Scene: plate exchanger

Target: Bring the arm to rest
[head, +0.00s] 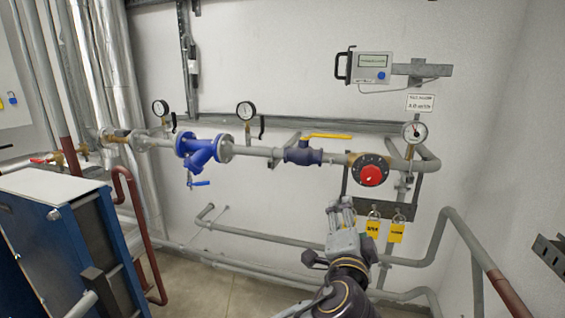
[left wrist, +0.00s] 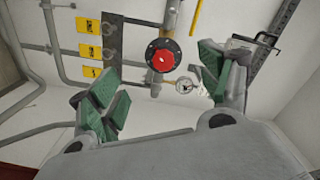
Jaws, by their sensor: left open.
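My left gripper (head: 341,213) is in the lower middle of the head view, its arm rising from the bottom edge. It is below and a little left of the red knob (head: 372,175) with its black dial ring. In the left wrist view the two green-padded fingers (left wrist: 155,92) stand wide apart with nothing between them. The red knob (left wrist: 162,60) shows beyond them, apart from the fingers. My right gripper is in neither view.
Yellow tags with padlocks (head: 397,232) hang from a plate just right of my gripper. A yellow-handled valve (head: 303,152), a blue strainer (head: 200,150) and gauges line the pipe. A blue plate exchanger (head: 60,250) stands at left. Lower pipes (head: 270,233) run along the wall.

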